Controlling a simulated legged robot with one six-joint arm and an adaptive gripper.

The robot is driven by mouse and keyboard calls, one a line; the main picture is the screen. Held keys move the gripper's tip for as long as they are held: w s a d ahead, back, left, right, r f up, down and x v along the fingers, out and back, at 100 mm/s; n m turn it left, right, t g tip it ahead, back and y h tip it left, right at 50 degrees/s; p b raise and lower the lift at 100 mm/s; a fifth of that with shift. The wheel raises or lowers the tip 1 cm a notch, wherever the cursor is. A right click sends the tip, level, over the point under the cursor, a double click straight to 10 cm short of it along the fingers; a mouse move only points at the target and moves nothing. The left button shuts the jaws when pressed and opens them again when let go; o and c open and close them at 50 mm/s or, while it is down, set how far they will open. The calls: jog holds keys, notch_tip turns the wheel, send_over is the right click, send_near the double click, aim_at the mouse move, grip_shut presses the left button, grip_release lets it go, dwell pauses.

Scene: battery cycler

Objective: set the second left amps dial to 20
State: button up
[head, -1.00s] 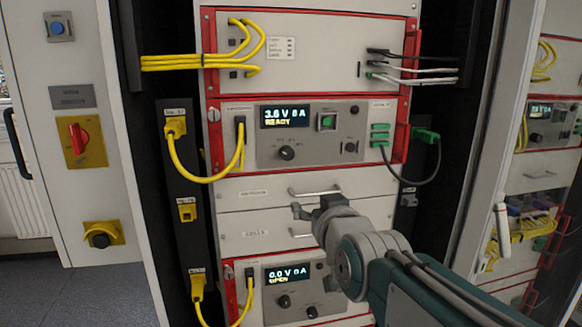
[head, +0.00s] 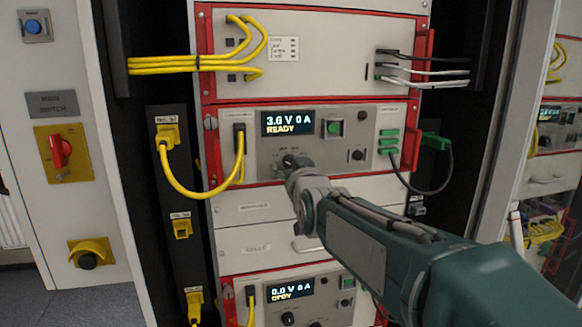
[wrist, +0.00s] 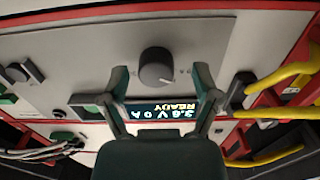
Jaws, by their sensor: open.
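The second unit down (head: 340,165) has a display (head: 287,123) reading 3.6 V 0 A READY. In the head view, my gripper (head: 294,160) is at the panel just below this display and hides the dial there. In the wrist view, which shows the panel upside down, that dark round dial (wrist: 156,67) appears between the fingertips of my open gripper (wrist: 161,75), with space on both sides. I cannot tell how deep the fingers reach around it. The dial's markings are too small to read.
A smaller knob (head: 358,155) and a green button (head: 335,128) are right of the gripper. A yellow cable (head: 193,193) hangs to the left. A lower unit's display (head: 291,289) reads 0.0 V 0 A, with dials below it.

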jog(key=shift+w+a, duration=0.1)
jog(key=shift+w, duration=0.1)
jog(key=shift+d, duration=0.25)
grip_shut()
